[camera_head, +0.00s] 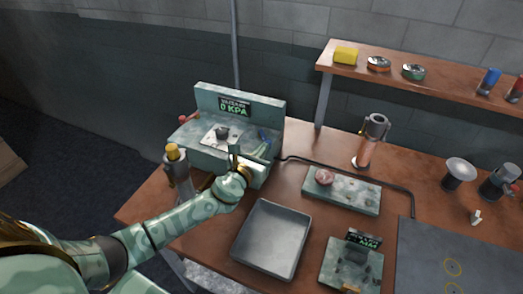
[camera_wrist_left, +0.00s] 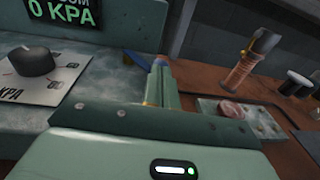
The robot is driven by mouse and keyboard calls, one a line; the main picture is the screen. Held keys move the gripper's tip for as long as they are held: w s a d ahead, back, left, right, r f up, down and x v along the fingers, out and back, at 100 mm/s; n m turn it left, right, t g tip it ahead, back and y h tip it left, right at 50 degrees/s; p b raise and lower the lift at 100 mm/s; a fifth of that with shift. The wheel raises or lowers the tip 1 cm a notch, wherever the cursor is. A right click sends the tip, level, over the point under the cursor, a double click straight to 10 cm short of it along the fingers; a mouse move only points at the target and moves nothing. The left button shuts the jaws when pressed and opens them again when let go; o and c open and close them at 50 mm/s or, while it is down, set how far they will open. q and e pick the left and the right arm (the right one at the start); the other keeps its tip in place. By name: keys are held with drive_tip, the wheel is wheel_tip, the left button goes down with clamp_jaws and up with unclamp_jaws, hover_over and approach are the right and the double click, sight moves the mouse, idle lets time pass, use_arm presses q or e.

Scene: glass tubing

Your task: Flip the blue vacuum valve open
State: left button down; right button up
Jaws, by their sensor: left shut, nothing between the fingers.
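The vacuum station (camera_head: 240,103) is a pale green stone-like unit on the bench, with a display reading 0 KPA and a dark dial (camera_head: 222,132). The blue valve lever (camera_head: 265,133) is at the station's right side. It also shows in the left wrist view (camera_wrist_left: 138,60), partly hidden behind my fingers. My left gripper (camera_head: 260,151) is at the station's right front, its fingers shut and empty. In the left wrist view the fingertips (camera_wrist_left: 160,68) are close to the blue lever; I cannot tell whether they touch it. My right gripper is not in view.
A red-handled part (camera_head: 188,118) is at the station's left, and a yellow-capped bottle (camera_head: 174,165) stands near my left forearm. A grey tray (camera_head: 272,238), a slab with a pink disc (camera_head: 343,192) and a copper-coloured cylinder (camera_head: 371,140) stand to the right. A shelf (camera_head: 435,62) is behind.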

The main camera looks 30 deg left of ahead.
use_arm(q)
drive_tip(key=shift+d, duration=0.1)
idle(0.3)
drive_tip(key=shift+w+d+n+y, duration=0.2)
drive_tip(key=shift+n+y, duration=0.1)
drive_tip(key=shift+y, duration=0.2)
drive_tip(key=shift+d+y, duration=0.15)
drive_tip(key=shift+y, duration=0.15)
drive_tip(key=w+d+n+g+y+b, duration=0.2)
drive_tip(key=w+d+n+y, duration=0.2)
drive_tip(key=y, duration=0.3)
drive_tip(key=shift+w+n, duration=0.65)
drive_tip(key=shift+n, duration=0.05)
drive_tip(key=shift+d, duration=0.1)
